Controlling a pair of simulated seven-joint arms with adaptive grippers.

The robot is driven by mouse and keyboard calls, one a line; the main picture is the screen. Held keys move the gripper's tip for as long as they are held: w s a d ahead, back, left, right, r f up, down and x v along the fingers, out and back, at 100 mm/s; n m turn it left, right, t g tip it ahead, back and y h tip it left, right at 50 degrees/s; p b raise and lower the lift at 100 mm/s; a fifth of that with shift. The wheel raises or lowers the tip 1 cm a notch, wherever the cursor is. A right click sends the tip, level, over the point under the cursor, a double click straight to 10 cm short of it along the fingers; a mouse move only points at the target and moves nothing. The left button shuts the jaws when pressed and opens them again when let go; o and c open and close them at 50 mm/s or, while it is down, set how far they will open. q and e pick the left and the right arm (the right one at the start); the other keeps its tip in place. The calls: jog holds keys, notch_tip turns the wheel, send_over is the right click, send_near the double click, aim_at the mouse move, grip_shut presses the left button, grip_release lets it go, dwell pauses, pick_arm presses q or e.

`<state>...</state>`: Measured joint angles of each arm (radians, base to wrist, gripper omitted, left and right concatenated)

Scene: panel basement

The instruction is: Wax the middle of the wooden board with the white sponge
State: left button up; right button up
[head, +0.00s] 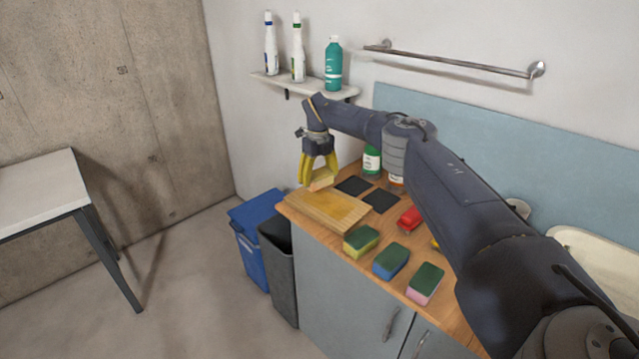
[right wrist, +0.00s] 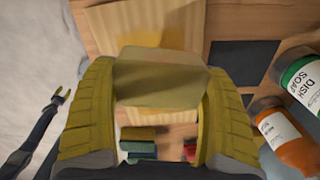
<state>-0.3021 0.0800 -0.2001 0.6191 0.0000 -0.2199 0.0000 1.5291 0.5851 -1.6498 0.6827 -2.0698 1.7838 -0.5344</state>
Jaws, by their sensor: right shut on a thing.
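The wooden board (head: 318,209) lies near the left end of the wooden counter. It also shows in the right wrist view (right wrist: 185,22), with a darker yellow patch around its middle. My right gripper (head: 318,181) is shut on the pale, off-white sponge (head: 321,178), above the far part of the board. The sponge also shows between the yellow fingers in the right wrist view (right wrist: 158,80) and hides part of the board. I cannot tell whether it touches the board. My left gripper (right wrist: 63,95) shows small at the left of the right wrist view, its tips apart and empty.
Several green-topped sponges (head: 391,260) line the counter's front. A red item (head: 410,217) and dark squares (head: 380,201) lie behind. Dish soap (right wrist: 302,80) and an orange bottle (right wrist: 280,132) stand to the right. Blue (head: 256,235) and grey (head: 277,270) bins stand beside the counter.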

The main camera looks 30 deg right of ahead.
jog(key=shift+r, duration=1.85)
jog(key=shift+s, duration=0.1)
